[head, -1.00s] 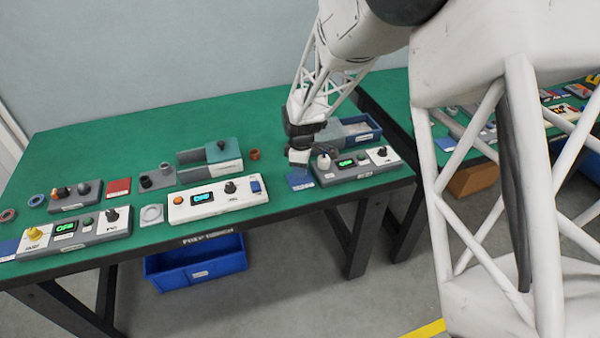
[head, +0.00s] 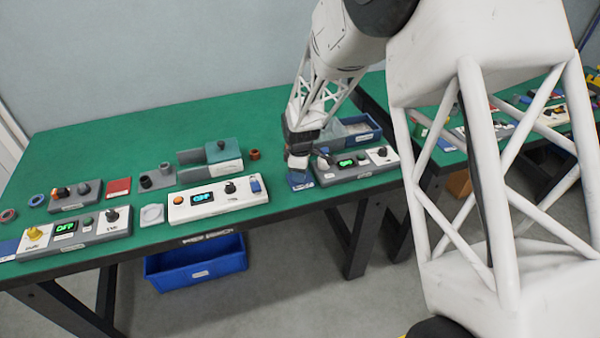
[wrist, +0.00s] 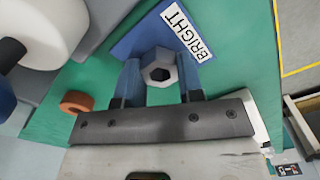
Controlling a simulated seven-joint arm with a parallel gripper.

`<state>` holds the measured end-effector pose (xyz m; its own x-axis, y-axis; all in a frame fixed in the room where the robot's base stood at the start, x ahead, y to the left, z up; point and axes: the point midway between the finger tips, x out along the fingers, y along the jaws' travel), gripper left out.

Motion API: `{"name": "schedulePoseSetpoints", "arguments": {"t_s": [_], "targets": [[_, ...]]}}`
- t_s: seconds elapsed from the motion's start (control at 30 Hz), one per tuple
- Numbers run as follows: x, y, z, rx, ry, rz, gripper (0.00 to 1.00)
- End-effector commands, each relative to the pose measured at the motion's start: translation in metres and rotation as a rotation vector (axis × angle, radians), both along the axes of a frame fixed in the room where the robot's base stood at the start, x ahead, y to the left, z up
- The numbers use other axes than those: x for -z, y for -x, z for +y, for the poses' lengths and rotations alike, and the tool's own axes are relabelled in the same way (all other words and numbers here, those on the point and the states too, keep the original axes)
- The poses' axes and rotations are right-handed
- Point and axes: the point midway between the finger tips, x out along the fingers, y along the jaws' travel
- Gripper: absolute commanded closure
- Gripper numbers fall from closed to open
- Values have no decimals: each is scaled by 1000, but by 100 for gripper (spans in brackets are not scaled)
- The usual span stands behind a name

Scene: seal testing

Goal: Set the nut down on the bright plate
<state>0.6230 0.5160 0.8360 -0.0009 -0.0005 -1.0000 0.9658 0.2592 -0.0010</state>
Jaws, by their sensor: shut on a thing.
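The nut (wrist: 159,68) is a grey hexagonal piece with a dark hole. My gripper (wrist: 160,82) is shut on it, with a blue finger on each side in the wrist view. The bright plate (wrist: 204,42) is a blue plate with a white label reading BRIGHT, and it lies behind and below the nut in the wrist view. In the head view my gripper (head: 299,165) is low over the bright plate (head: 300,182), whose front part shows. The nut is hidden there. I cannot tell whether the nut touches the plate.
A control panel (head: 355,165) with a lit display stands just right of the plate. A grey-blue bin (head: 362,133) is behind it. An orange-brown ring (head: 254,154) lies to the left on the green table (head: 130,127). A white panel (head: 217,206) stands further left.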

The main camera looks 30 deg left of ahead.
Motion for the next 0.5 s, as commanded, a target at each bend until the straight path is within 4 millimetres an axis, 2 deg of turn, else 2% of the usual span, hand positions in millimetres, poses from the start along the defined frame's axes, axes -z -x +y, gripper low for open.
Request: {"name": "schedulePoseSetpoints", "arguments": {"t_s": [0.47, 0.5], "targets": [[5, 0, 0, 0, 0, -1, 94], [5, 0, 0, 0, -1, -1, 62]]}}
